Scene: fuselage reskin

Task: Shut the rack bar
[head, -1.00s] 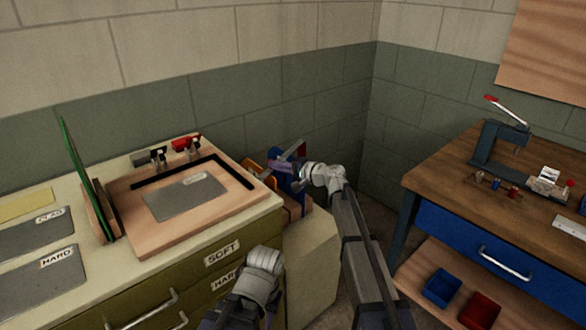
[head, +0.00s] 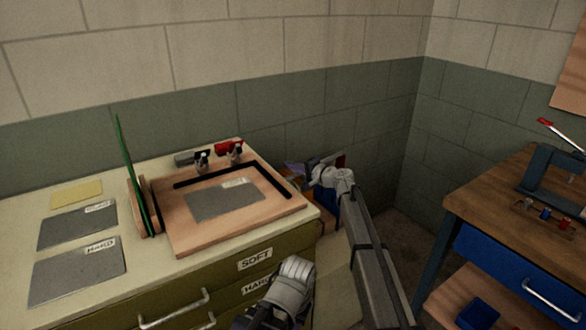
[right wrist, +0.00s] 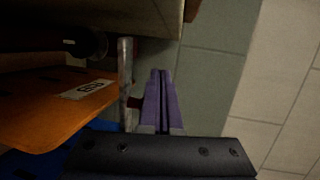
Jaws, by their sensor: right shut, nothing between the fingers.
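A grey metal rod (right wrist: 125,80), which looks like the rack bar, stands upright in the right wrist view, in front of an orange panel (right wrist: 75,105) with a white label. My right gripper (right wrist: 160,78) has its purple fingers shut together and empty, just right of the rod; I cannot tell whether they touch it. In the head view my right gripper (head: 294,168) is small, behind the cabinet's right end, and my forearm hides most of the rack.
The cabinet top (head: 75,290) carries a wooden board (head: 270,212) with a grey sheet, a green upright panel (head: 136,185) and labelled sheets. A workbench (head: 490,185) with a blue drawer stands at the right. A wall closes off the back.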

